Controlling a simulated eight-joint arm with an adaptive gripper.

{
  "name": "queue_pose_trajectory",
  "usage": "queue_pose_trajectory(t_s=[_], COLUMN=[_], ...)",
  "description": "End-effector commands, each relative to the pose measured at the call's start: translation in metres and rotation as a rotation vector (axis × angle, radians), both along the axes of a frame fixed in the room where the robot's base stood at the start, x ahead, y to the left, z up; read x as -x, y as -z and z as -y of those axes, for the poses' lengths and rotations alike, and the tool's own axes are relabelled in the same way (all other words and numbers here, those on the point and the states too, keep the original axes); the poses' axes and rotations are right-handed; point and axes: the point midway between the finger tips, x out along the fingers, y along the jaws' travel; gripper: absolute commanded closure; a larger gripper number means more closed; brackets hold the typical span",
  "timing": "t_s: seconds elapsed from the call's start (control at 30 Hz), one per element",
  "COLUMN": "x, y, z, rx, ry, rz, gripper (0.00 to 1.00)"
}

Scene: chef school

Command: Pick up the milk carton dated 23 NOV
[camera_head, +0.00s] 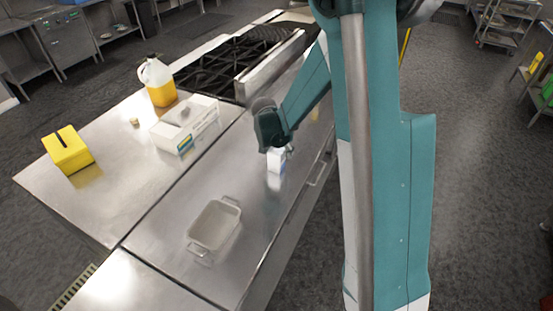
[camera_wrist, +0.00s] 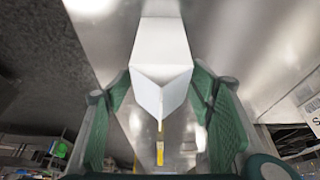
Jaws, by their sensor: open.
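A small white milk carton (camera_head: 276,160) stands on the steel counter in the head view, below my gripper (camera_head: 275,146). In the wrist view the white carton (camera_wrist: 160,60) shows its plain side and angled top. My open gripper (camera_wrist: 160,112) has one green finger on each side of the carton's top end. I cannot tell whether the fingers touch it. No date is readable on the carton in either view.
A pale baking dish (camera_head: 215,225) sits on the counter's near part. A white box (camera_head: 184,125), a jug of yellow liquid (camera_head: 157,82) and a yellow block (camera_head: 68,151) stand to the left. A black stove top (camera_head: 232,65) lies behind. The counter between dish and carton is clear.

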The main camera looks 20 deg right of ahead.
Motion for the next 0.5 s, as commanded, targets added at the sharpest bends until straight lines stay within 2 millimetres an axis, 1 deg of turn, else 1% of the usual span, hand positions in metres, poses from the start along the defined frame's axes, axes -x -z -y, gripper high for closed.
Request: queue_pose_trajectory(t_s=[0.43, 0.47, 0.5], x=[-0.0001, -0.0001, -0.0002], y=[-0.0002, -0.0002, -0.0002], z=[-0.0002, -0.0002, -0.0003], rx=[0.0, 0.0, 0.0], ry=[0.0, 0.0, 0.0], rz=[0.0, 0.0, 0.0], gripper=[0.46, 0.48, 0.53])
